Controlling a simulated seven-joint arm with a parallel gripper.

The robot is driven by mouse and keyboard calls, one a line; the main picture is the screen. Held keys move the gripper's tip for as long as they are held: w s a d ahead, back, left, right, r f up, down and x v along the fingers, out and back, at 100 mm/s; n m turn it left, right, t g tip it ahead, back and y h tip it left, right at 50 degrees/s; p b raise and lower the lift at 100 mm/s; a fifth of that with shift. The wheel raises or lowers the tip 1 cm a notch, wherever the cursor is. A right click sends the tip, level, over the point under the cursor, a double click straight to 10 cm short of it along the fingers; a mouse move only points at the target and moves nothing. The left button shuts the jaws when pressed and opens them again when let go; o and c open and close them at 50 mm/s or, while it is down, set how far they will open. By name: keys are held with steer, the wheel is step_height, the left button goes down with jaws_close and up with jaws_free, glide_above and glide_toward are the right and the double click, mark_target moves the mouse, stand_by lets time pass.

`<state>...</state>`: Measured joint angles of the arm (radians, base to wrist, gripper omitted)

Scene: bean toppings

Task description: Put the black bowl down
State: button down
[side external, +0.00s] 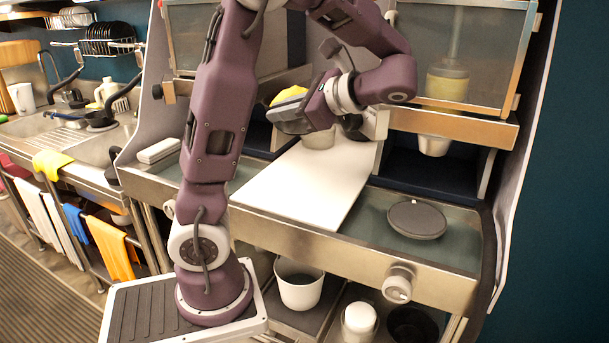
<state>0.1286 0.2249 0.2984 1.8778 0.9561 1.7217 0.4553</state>
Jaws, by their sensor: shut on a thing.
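My gripper (297,119) is at the end of the purple arm, over the far end of the white board. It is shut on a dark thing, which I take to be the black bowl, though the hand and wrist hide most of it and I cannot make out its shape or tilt. A yellow patch (289,95) shows just above and behind the hand. A pale grey cup-like part (318,139) shows below the hand, partly covered.
The white board (300,190) is bare in front. A dark round disc (416,219) lies on the counter to its right. A dispenser with yellow contents (447,85) hangs at right. A white container (299,284) and a black container (412,324) stand below the counter.

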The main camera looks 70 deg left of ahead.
step_height(320, 180, down, 16)
steer(key=shift+r, duration=0.2)
steer(key=c, duration=1.5)
jaws_free()
steer(key=shift+f, duration=0.1)
